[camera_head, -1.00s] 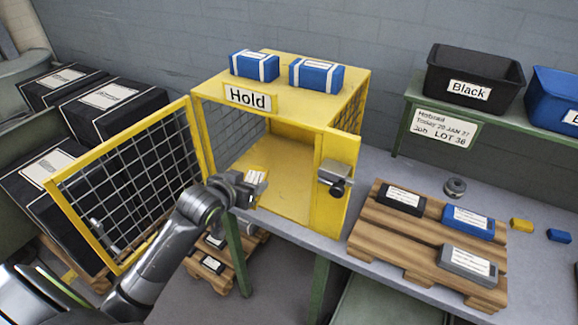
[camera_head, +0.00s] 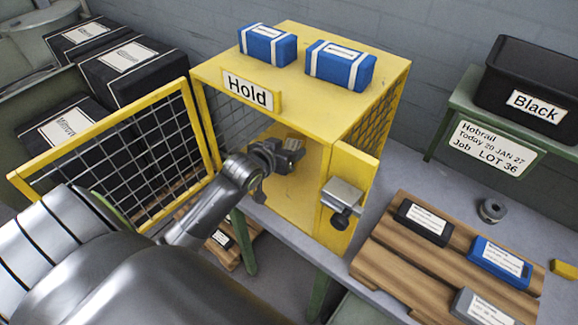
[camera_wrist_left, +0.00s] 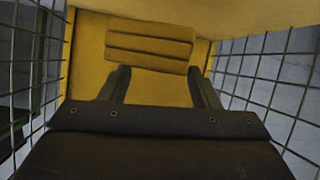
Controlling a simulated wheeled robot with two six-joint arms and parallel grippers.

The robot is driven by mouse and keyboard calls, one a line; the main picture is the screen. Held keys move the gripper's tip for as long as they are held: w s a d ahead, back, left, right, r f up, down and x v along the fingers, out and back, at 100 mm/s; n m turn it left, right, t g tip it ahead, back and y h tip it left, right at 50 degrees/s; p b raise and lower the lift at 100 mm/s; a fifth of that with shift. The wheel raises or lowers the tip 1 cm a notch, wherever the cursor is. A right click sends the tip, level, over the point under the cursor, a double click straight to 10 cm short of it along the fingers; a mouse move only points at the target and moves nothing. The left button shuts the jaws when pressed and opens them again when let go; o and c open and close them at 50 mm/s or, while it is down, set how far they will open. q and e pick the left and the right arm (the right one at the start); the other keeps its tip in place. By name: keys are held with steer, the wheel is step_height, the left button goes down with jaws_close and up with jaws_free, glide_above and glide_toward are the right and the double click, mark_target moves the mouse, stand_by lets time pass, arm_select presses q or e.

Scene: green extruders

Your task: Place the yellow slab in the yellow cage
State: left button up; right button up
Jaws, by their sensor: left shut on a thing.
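The yellow cage (camera_head: 355,118) stands on the bench with a "Hold" sign, and its mesh door (camera_head: 120,160) is swung open to the left. My left gripper (camera_head: 290,154) reaches through the open front into the cage. In the left wrist view the gripper (camera_wrist_left: 158,76) is shut on the yellow slab (camera_wrist_left: 150,44), with cage mesh on both sides. Against the yellow interior, I cannot tell whether the slab touches the cage floor. In the head view the gripper hides most or all of the slab. My right gripper is not in view.
Two blue packages (camera_head: 340,65) lie on the cage roof. A latch block (camera_head: 342,196) sits on the front post, right of the opening. A wooden pallet (camera_head: 385,255) with black, blue and grey slabs stands to the right. A black bin (camera_head: 525,85) is on a shelf.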

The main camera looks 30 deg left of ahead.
arm_select(q)
steer(key=shift+f, duration=0.8)
steer(key=shift+w+d+f, duration=0.1)
steer(key=shift+f, duration=0.25)
step_height(320, 180, down, 3)
steer(key=shift+f, duration=0.4)
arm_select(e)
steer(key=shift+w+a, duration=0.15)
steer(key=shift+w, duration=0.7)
arm_select(q)
steer(key=shift+f, duration=0.15)
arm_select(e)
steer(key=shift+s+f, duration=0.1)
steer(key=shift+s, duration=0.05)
arm_select(q)
steer(key=o, duration=1.5)
